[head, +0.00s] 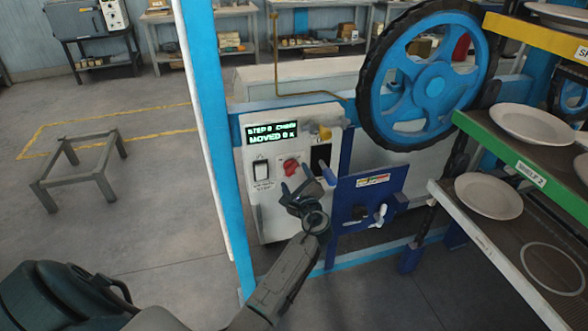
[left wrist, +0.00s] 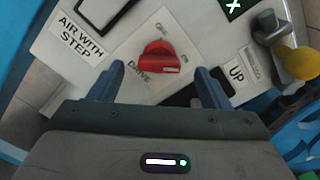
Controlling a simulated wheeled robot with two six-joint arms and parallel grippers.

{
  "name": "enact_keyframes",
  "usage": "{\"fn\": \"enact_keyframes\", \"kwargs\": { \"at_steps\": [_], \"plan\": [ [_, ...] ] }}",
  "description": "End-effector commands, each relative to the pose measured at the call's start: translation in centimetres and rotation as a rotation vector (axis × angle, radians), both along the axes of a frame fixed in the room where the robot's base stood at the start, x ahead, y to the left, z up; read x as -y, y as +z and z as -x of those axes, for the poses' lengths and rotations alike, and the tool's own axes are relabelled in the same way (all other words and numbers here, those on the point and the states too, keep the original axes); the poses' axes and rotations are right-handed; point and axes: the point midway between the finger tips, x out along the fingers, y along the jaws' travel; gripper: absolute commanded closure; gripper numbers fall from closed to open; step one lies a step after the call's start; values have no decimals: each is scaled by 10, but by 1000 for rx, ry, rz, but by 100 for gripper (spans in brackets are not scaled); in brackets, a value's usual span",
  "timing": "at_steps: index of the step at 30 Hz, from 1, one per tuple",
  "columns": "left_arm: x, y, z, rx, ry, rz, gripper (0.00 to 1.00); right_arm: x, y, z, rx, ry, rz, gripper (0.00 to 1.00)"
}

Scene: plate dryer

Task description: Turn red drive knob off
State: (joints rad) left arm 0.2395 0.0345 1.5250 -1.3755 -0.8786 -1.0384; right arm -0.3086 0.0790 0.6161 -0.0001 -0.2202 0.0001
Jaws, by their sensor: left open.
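The red drive knob (head: 291,167) is on the white control panel (head: 252,215), below a green-lit display (head: 271,134). In the left wrist view the red knob (left wrist: 155,59) sits between the labels DRIVE and ON, with OFF lettering at its upper side. My left gripper (head: 298,187) is just in front of the panel, below the knob. In the left wrist view its two fingers (left wrist: 158,85) are spread apart, one on each side below the knob, with nothing between them. I cannot tell whether they touch the panel. My right gripper is not in view.
A rocker switch (head: 261,169) is left of the knob, and a yellow knob (left wrist: 299,62) is to the right. A blue panel (head: 368,198) with small controls stands beside my left gripper. A blue wheel (head: 428,75) and plate shelves (head: 520,165) are on the right.

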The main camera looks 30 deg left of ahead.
Motion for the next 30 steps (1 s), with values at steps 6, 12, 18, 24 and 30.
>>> {"fn": "enact_keyframes", "kwargs": {
  "at_steps": [6, 12, 18, 24, 30],
  "plan": [
    [-23, 1, -19, 0, -1, 1, 29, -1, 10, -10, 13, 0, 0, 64],
    [-29, -1, -24, 1, 0, 2, 29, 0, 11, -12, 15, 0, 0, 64],
    [-28, -1, -24, 0, -1, 3, 29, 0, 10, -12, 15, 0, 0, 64],
    [-28, -1, -24, 0, -1, 3, 68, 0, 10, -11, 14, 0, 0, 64],
    [-28, -2, -24, 4, -1, 6, 74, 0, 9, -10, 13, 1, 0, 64]
  ]
}}
